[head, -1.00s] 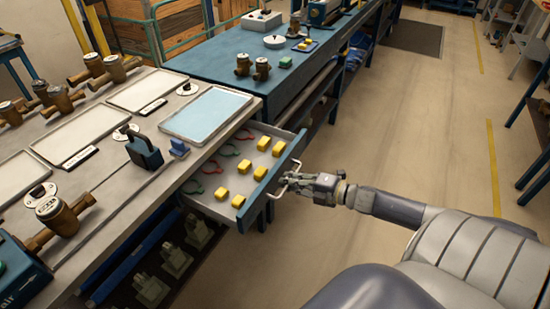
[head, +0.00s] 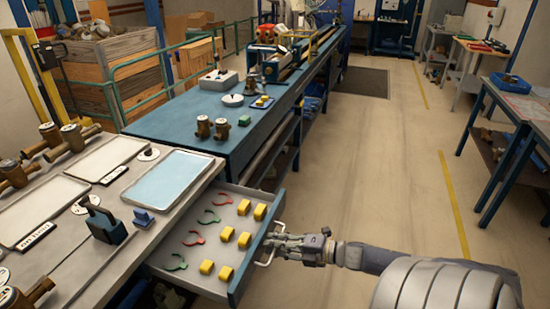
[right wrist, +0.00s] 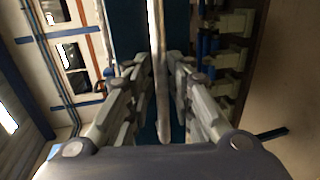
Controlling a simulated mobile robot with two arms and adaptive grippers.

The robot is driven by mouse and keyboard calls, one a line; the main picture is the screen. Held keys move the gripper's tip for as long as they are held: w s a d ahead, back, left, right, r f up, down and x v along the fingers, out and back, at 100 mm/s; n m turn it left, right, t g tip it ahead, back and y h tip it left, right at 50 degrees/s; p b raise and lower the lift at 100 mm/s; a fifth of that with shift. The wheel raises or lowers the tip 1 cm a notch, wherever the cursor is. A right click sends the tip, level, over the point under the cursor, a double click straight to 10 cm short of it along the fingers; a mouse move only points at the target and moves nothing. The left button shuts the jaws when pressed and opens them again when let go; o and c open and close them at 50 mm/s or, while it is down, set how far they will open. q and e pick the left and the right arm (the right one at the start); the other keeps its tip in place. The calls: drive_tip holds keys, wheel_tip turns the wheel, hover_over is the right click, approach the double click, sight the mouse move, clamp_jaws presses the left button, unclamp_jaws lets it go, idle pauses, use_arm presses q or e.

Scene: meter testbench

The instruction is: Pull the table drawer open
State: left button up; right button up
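The table drawer (head: 200,268) stands well open from the right side of the grey table. It holds yellow blocks and red and green ring-like pieces. Its blue front carries a pale bar handle (head: 266,252), which also shows as an upright bar in the right wrist view (right wrist: 160,100). My right gripper (head: 279,243) is at the handle, and in the right wrist view its fingers (right wrist: 159,62) lie close on both sides of the bar, seemingly shut on it. Exact contact is hard to see. My left gripper is not in view.
The grey table (head: 62,262) bears trays, brass meters and a blue clamp-like device (head: 103,224). A long blue bench (head: 180,118) stands behind the drawer. The floor (head: 370,160) to the right is clear, with another table (head: 520,110) at the far right.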

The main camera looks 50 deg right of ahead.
drive_tip(key=v, duration=1.2)
drive_tip(key=shift+f, duration=0.15)
idle(0.5)
